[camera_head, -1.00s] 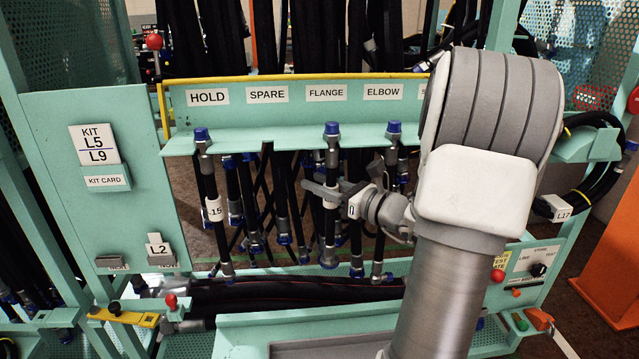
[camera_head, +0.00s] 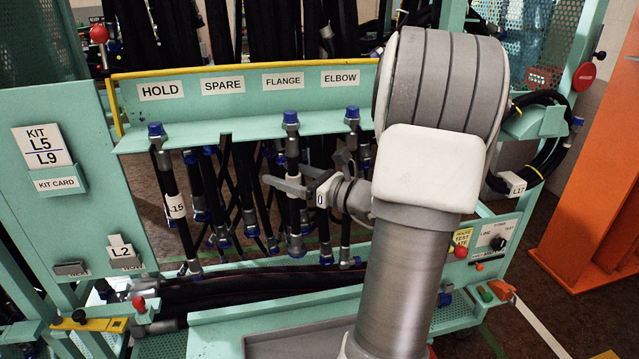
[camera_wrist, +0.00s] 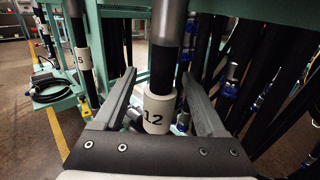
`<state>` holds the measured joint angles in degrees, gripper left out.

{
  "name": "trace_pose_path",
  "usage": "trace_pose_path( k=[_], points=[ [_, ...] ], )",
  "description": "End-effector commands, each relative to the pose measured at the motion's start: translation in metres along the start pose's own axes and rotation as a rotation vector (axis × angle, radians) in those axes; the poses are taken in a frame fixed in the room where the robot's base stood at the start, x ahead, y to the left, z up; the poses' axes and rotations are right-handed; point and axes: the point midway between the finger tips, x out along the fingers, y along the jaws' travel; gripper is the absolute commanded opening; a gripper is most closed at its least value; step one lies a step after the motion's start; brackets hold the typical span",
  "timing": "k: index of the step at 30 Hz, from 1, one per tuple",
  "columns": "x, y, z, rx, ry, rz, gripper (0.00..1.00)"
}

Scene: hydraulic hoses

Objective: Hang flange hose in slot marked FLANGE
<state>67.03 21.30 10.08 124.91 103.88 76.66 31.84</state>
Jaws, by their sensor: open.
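The flange hose (camera_head: 291,147) is black with a blue cap and a metal end fitting. It hangs upright at the ledge below the FLANGE label (camera_head: 283,81), its cap above the ledge edge. My gripper (camera_head: 290,186) is open at the upper part of this hose, below the ledge. In the wrist view, my gripper (camera_wrist: 158,82) has one finger on each side of the hose, with gaps beside it. A white tag reading 12 (camera_wrist: 157,112) is on the hose between the fingers. I cannot tell how fully the fitting sits in the slot.
A hose tagged 15 (camera_head: 175,205) hangs to the left under HOLD (camera_head: 160,91). Another blue-capped hose (camera_head: 352,122) hangs close on the right under ELBOW (camera_head: 340,78). Several more hoses hang behind. A teal tray (camera_head: 215,340) lies below.

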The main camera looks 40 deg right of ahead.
Motion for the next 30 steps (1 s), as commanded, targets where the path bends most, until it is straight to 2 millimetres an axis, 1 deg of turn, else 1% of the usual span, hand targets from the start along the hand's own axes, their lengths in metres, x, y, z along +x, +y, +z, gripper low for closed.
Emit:
trace_pose_path(
  k=[5,12,15,18,21,24,30],
  points=[
    [-0.037,-0.001,0.001,0.0,0.001,-0.006,0.73],
    [-0.097,-0.001,0.001,0.001,0.0,-0.006,0.73],
    [-0.12,-0.001,0.001,0.001,0.0,-0.006,0.73],
    [-0.138,0.0,0.001,0.001,0.0,-0.004,0.73],
    [-0.151,-0.001,0.001,0.0,0.0,-0.003,0.73],
    [-0.159,0.0,0.001,0.0,-0.001,-0.003,0.73],
    [-0.163,0.0,0.001,0.0,-0.001,-0.001,0.73]
  ],
)
